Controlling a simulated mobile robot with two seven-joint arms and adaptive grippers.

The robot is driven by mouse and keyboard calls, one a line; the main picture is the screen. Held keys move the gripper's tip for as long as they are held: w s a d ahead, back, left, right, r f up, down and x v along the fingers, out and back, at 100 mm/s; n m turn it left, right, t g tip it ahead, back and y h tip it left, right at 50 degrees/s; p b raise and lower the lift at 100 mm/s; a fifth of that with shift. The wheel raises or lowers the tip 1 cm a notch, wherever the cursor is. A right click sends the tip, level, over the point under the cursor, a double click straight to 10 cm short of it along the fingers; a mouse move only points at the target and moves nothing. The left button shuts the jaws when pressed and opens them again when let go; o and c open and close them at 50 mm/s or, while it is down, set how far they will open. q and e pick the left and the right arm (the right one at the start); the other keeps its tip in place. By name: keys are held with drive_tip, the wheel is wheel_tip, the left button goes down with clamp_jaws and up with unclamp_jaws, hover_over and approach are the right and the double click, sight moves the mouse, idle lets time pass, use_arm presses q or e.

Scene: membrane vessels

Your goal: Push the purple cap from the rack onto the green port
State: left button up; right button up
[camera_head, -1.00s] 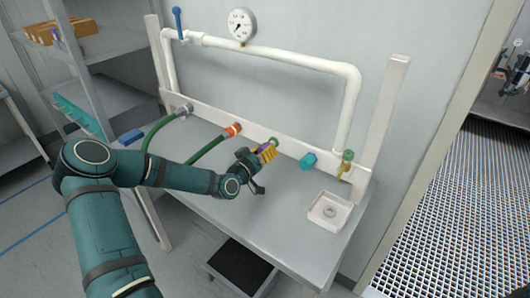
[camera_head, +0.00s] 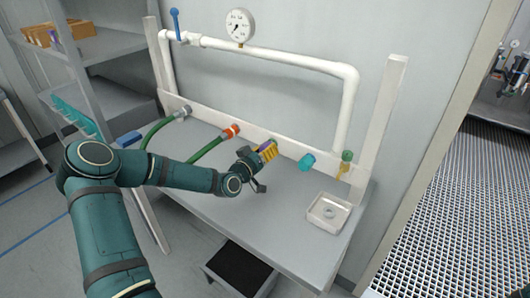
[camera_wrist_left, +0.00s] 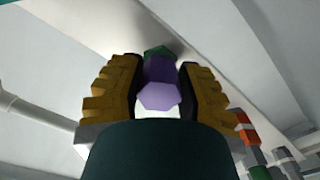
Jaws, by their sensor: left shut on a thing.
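The purple cap (camera_wrist_left: 161,84) is between the yellow-and-black fingers of my left gripper (camera_wrist_left: 160,88) in the left wrist view. The green port (camera_wrist_left: 157,51) shows just beyond the cap, in line with it. Cap and port appear to meet, but I cannot tell how far the cap is on. In the head view my left gripper (camera_head: 267,151) is shut on the purple cap (camera_head: 264,146) at the white rail, and its fingers mostly hide the port.
An orange-red fitting (camera_head: 232,130) with a green hose sits left of the gripper on the rail. A teal fitting (camera_head: 307,162) and a green-topped valve (camera_head: 346,157) are to the right. A white tray (camera_head: 316,219) stands on the grey bench, whose front is clear.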

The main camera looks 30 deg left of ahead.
use_arm(q)
drive_tip(key=shift+w, duration=0.4)
drive_tip(key=o, duration=1.1)
drive_tip(key=shift+c, duration=0.2)
drive_tip(key=s, duration=1.2)
drive_tip(key=shift+a, duration=0.45)
drive_tip(key=shift+r, duration=0.1)
